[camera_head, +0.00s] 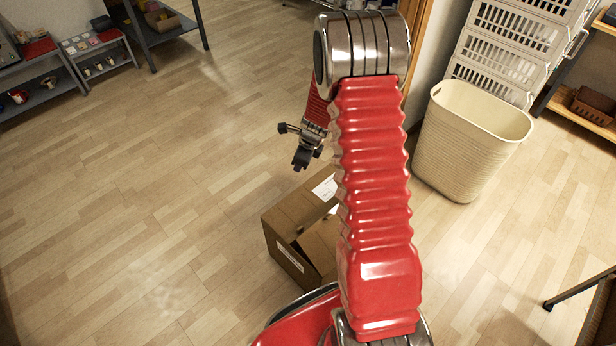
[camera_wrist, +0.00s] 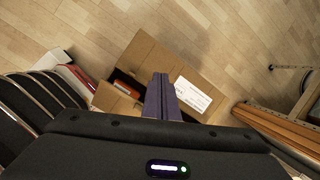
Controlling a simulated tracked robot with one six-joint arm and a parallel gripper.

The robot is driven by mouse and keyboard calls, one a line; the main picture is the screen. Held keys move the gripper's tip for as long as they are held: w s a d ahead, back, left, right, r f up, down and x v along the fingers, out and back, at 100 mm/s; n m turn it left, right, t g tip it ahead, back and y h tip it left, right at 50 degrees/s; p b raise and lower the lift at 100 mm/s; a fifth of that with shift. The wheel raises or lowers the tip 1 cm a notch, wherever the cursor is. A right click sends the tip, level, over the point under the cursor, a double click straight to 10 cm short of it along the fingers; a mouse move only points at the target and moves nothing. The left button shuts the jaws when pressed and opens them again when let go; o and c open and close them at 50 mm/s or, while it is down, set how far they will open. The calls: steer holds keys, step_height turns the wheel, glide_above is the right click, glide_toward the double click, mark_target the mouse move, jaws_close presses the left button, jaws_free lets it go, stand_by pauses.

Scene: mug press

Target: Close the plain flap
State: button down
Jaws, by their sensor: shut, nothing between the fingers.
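A brown cardboard box (camera_head: 282,217) stands on the floor, partly hidden behind my arm in the head view. One top panel carries a white label (camera_wrist: 193,93). A plain flap (camera_head: 321,240) without a label stands tilted on the near side; it also shows in the wrist view (camera_wrist: 114,98) at lower left, beside a dark opening. Something orange-red (camera_wrist: 123,87) shows inside the box. My gripper (camera_head: 299,165) points down above the far side of the box, shut and empty. In the wrist view its fingers (camera_wrist: 161,80) overlap the box; contact cannot be told.
A cream basket (camera_head: 470,140) stands to the right, with stacked white crates (camera_head: 510,40) behind it. Low shelves (camera_head: 95,60) stand at the far left. A dark-legged piece of furniture (camera_head: 580,287) is at the lower right. The floor left of the box is clear.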

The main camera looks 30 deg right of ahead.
steer(key=s+a+r+n, duration=0.3)
steer(key=a+r+n, duration=0.1)
steer(key=r, duration=0.4)
steer(key=s+a+r+n+t, duration=0.1)
steer(key=s+a+r+n, duration=0.2)
steer(key=r+n, duration=0.35)
steer(key=s+a+r+n, duration=0.2)
steer(key=s+a+r, duration=0.15)
steer(key=r, duration=0.55)
steer(key=s+a+r+n, duration=0.2)
steer(key=s+r+n, duration=0.3)
steer(key=s, duration=0.5)
steer(key=s+a+r+n+t+h, duration=0.1)
steer(key=s+a+r+n, duration=0.2)
steer(key=s+n, duration=0.6)
step_height(320, 180, up, 2)
steer(key=shift+s+a+r+n, duration=0.2)
steer(key=shift+s+n, duration=0.15)
steer(key=shift+s, duration=0.05)
steer(key=shift+d, duration=0.1)
